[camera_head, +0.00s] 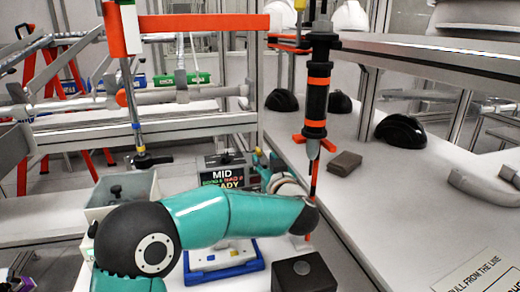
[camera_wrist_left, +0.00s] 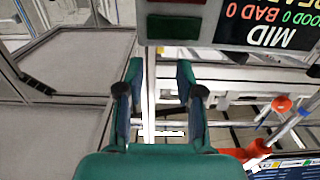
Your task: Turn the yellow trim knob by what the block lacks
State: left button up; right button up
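I cannot make out a yellow trim knob in either view. A dark box with a display (camera_head: 225,168) reads MID, with READY below; in the left wrist view the display (camera_wrist_left: 268,25) is upside down and shows GOOD 0 and BAD 0. My left gripper (camera_head: 267,165) is beside the right side of this box, partly hidden by its own wrist. In the left wrist view its two teal fingers (camera_wrist_left: 160,78) stand apart with nothing between them. A brown block (camera_head: 345,163) lies on the white table. My right gripper is not in view.
A black driver with orange bands (camera_head: 318,85) hangs upright over the table's left edge. A black cube with a grey disc (camera_head: 303,273) and a blue-and-white tray (camera_head: 222,268) are in front. Black shells (camera_head: 400,131) stand on the right table (camera_head: 410,190), which has free room.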

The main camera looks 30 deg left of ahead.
aim_at(259, 152)
pick_arm(q)
jog(key=p+x, duration=0.1)
jog(key=x, duration=0.7)
grip_shut()
